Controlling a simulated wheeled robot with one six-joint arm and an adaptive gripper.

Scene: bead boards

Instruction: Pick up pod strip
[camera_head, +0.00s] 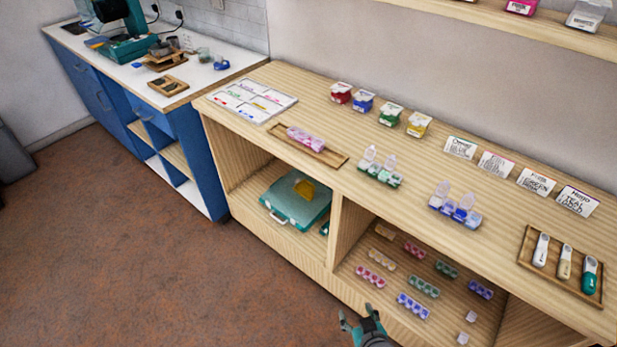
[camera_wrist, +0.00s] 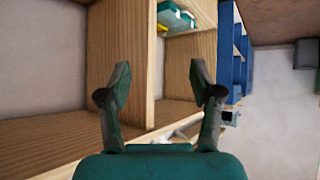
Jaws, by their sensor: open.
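Several pod strips lie on the lower shelf in the head view: a pink one (camera_head: 370,276), a cream one (camera_head: 383,259), a red one (camera_head: 414,250), green ones (camera_head: 424,286) (camera_head: 446,268) and blue ones (camera_head: 413,305) (camera_head: 480,289). On the counter, a pink strip (camera_head: 306,138) lies on a small wooden tray. A green strip (camera_head: 380,176) and a blue strip (camera_head: 455,211) there carry clear-topped pieces. My gripper (camera_head: 357,317) is open and empty in front of the shelf, near its front edge. In the wrist view its fingers (camera_wrist: 160,82) are spread; no strip shows between them.
A wooden divider (camera_head: 348,232) separates the strips from a compartment with a teal case (camera_head: 296,200). The countertop (camera_head: 350,190) overhangs the shelf. A wooden tray (camera_head: 530,250) holds three handled tools. Brown floor (camera_head: 130,250) is clear.

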